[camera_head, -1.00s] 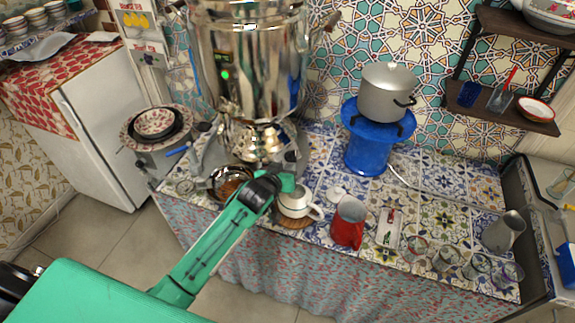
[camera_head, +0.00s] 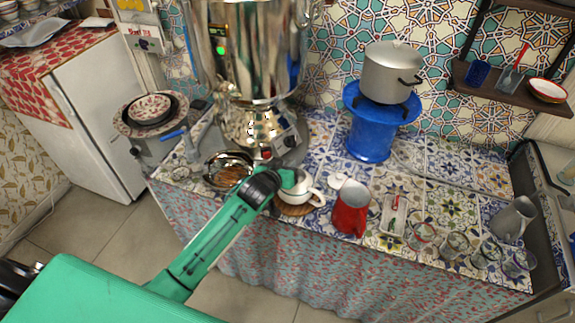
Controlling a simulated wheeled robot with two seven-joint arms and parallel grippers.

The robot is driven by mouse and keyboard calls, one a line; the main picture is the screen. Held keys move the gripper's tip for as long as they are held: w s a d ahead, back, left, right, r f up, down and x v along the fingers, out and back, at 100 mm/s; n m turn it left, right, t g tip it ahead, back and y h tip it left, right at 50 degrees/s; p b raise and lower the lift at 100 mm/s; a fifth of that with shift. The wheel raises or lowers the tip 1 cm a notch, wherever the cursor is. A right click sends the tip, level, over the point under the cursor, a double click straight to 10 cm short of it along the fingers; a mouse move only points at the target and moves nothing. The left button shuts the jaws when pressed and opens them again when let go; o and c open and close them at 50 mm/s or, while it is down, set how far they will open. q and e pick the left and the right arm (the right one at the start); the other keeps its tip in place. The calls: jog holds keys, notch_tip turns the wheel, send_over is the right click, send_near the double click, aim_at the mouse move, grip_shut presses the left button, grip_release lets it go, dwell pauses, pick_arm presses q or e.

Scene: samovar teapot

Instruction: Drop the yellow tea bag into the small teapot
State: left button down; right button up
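The small white teapot (camera_head: 306,192) stands on a brown round mat (camera_head: 294,210) on the tiled counter, with its handle to the right. A white lid (camera_head: 337,181) lies behind it to the right. My green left arm comes in from the lower left. My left gripper (camera_head: 287,179) is at the teapot's upper left and covers part of it. Its fingers are too small and hidden to tell whether they are open or shut. I cannot make out the yellow tea bag. My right gripper is not in view.
A red pitcher (camera_head: 350,209) stands right of the teapot, then a small white tray (camera_head: 394,215) and several glasses. A tall metal samovar (camera_head: 255,60) rises behind. A metal bowl (camera_head: 229,170) is at left. A pot (camera_head: 390,75) sits on a blue stove (camera_head: 371,135).

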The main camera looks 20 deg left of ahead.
pick_arm(q)
jog(key=c, duration=1.5)
grip_release()
jog(key=shift+c, duration=0.2)
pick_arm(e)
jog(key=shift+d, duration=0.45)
pick_arm(q)
jog(key=shift+s, duration=0.1)
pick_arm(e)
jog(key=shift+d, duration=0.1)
